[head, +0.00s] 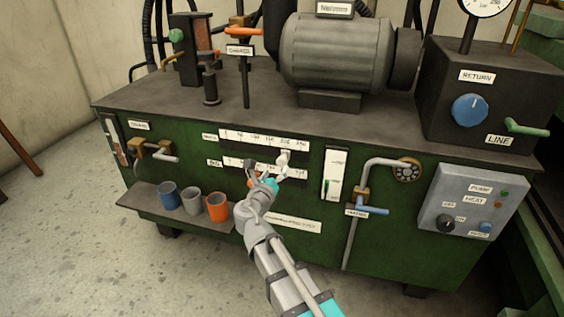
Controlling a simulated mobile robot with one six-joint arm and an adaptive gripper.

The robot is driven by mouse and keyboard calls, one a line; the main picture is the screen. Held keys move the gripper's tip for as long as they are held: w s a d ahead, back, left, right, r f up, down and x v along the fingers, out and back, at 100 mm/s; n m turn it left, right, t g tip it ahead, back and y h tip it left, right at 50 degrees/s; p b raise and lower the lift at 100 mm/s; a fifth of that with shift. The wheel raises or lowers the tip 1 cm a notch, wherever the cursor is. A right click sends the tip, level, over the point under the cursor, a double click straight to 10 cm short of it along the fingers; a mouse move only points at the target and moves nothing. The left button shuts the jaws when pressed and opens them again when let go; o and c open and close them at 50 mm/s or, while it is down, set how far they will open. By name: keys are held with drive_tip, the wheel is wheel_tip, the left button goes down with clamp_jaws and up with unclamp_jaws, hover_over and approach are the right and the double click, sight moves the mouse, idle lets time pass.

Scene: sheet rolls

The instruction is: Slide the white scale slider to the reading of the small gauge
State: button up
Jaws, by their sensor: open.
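Two white scale strips with printed numbers sit on the dark panel at the front of the green cabinet: an upper scale (262,140) and a lower scale (236,163). A pale knob, which looks like the white slider (284,157), stands just below the upper scale towards its right end. My gripper (276,173) is open in front of the lower scale, just below and left of this knob. I cannot tell whether it touches the knob. Part of an orange piece shows behind my gripper. A round gauge (487,4) is cut off at the top right; its reading cannot be made out.
A shelf (140,200) with blue, grey and orange cups juts out at left. A white vertical gauge plate (335,172), a bent pipe with a valve wheel (407,170) and a grey control box (473,207) stand to the right. A motor (335,50) sits on top.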

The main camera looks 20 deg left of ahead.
sight(281, 163)
drive_tip(key=shift+w+a, duration=0.15)
drive_tip(key=shift+w, duration=1.3)
drive_tip(key=shift+w+a, duration=0.15)
drive_tip(key=shift+w, duration=1.3)
